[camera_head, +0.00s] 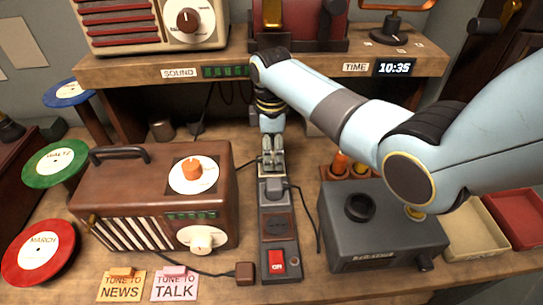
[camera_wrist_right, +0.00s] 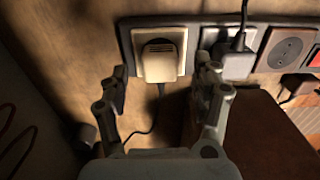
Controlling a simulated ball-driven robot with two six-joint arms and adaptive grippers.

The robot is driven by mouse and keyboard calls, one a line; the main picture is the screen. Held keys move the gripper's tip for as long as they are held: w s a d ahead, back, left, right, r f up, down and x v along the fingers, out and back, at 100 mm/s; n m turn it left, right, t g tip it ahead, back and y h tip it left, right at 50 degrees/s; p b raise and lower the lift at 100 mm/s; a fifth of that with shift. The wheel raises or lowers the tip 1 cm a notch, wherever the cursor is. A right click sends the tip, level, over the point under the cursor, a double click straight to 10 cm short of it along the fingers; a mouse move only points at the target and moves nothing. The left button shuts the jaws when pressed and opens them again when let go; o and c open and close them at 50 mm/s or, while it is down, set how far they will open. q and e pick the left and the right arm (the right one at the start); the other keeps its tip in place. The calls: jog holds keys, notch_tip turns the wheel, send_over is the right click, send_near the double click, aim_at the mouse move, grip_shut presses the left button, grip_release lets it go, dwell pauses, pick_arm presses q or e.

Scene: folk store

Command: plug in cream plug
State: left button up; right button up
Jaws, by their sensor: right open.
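The cream plug (camera_wrist_right: 159,62) sits on the face of the cream socket (camera_wrist_right: 137,42) at one end of the power strip (camera_head: 279,252). Its dark cable hangs from it; how deep it sits I cannot tell. My right gripper (camera_wrist_right: 166,78) is open, with a finger on either side just short of the plug and not closed on it. In the head view the right gripper (camera_head: 270,160) points down over the strip's far end and mostly hides the cream plug. My left gripper is not in view.
A brown plug (camera_head: 245,273) lies by the red switch (camera_head: 277,261). A brown radio (camera_head: 150,205) stands left of the strip, a dark grey box (camera_head: 385,235) right.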

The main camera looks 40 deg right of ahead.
jog(key=shift+r, duration=2.7)
jog(key=shift+w, duration=0.1)
